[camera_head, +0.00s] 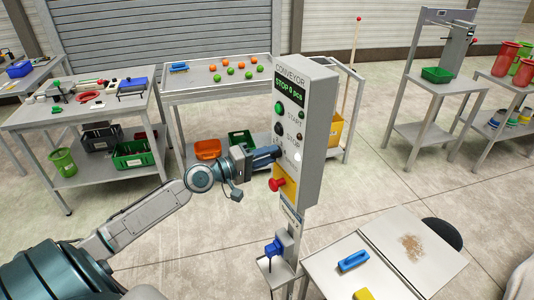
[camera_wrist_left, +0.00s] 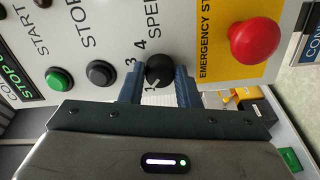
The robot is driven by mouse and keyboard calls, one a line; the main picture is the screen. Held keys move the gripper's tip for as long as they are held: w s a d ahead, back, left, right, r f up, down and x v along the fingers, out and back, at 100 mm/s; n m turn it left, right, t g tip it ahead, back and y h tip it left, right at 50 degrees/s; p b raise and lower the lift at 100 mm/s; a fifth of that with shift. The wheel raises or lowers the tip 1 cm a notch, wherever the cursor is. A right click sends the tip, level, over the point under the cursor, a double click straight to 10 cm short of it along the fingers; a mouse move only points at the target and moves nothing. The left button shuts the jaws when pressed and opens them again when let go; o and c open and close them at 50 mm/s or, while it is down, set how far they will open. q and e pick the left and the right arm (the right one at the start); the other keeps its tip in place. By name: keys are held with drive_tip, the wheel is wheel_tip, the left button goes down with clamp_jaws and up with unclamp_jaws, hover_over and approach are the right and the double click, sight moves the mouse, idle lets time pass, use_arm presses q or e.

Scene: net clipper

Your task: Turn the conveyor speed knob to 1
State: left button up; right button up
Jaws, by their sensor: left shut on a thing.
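The conveyor control box (camera_head: 312,140) stands on a post in the head view, its display reading "STOP 0 pcs". The black speed knob (camera_wrist_left: 159,68) shows in the left wrist view beside the printed "SPEED", with 3 and 4 readable near it. A short white mark shows at the knob's lower left; I cannot tell exactly which number it points to. My left gripper (camera_head: 272,153) is at the panel face, and its fingers (camera_wrist_left: 160,88) are shut on the knob's two sides. The knob is hidden by the gripper in the head view. My right gripper is not in view.
The red emergency stop (camera_wrist_left: 255,38) on its yellow plate is close beside the knob. The green start button (camera_wrist_left: 59,79) and the dark stop button (camera_wrist_left: 101,73) are on the other side. A work table (camera_head: 425,255) stands at the lower right.

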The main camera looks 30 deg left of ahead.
use_arm(q)
drive_tip(key=shift+n+p, duration=0.35)
drive_tip(key=shift+n, duration=0.85)
drive_tip(key=o, duration=1)
